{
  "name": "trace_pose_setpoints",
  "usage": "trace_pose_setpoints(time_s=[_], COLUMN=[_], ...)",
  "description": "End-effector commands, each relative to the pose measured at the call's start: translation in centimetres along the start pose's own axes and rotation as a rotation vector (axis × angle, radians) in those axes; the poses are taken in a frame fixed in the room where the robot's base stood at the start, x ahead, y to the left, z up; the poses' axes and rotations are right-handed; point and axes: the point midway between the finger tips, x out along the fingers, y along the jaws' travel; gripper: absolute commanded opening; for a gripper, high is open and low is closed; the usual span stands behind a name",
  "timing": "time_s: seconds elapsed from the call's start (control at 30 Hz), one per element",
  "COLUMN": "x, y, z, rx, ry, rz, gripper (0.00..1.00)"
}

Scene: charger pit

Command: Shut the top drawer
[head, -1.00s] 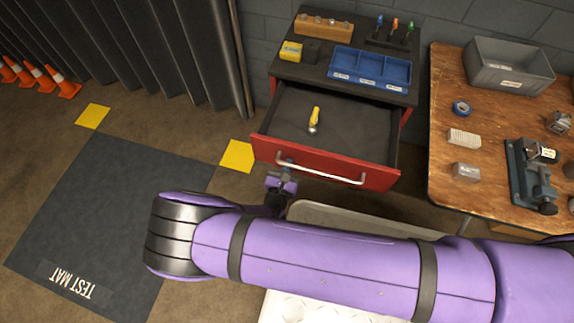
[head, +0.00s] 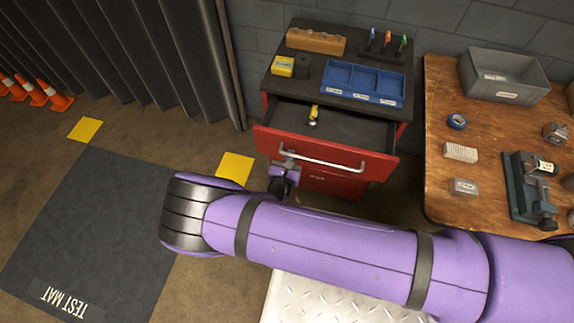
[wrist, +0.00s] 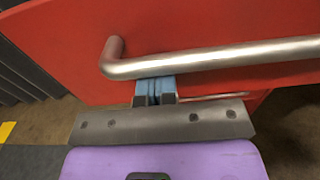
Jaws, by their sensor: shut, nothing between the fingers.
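The top drawer (head: 325,150) of the red cabinet is partly open, with its red front and silver bar handle (head: 322,162) facing me. The handle also shows large in the wrist view (wrist: 220,58). A yellow-handled tool (head: 313,114) lies inside the drawer. My gripper (head: 287,157) is at the left end of the handle. In the wrist view its blue-tipped fingers (wrist: 155,88) are together and empty, just under the handle near its left bend. I cannot tell whether they touch the drawer front.
On the cabinet top (head: 283,88) are a blue tray (head: 362,84), a wooden block, a yellow box and upright tools. A wooden workbench (head: 440,200) with a grey bin (head: 505,75) stands close on the right. Clear floor and a test mat (head: 95,230) lie left.

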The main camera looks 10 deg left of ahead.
Motion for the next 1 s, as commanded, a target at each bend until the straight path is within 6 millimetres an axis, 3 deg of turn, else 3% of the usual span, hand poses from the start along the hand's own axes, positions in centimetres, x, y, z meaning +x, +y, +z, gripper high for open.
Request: trace_pose_setpoints(time_s=[0.6, 1.0], x=[11.4, 15.6], y=[0.0, 0.0], z=[0.0, 0.0], rx=[0.002, 0.002], ry=[-0.001, 0.000], rz=[-0.002, -0.001], gripper=[0.00, 0.00])
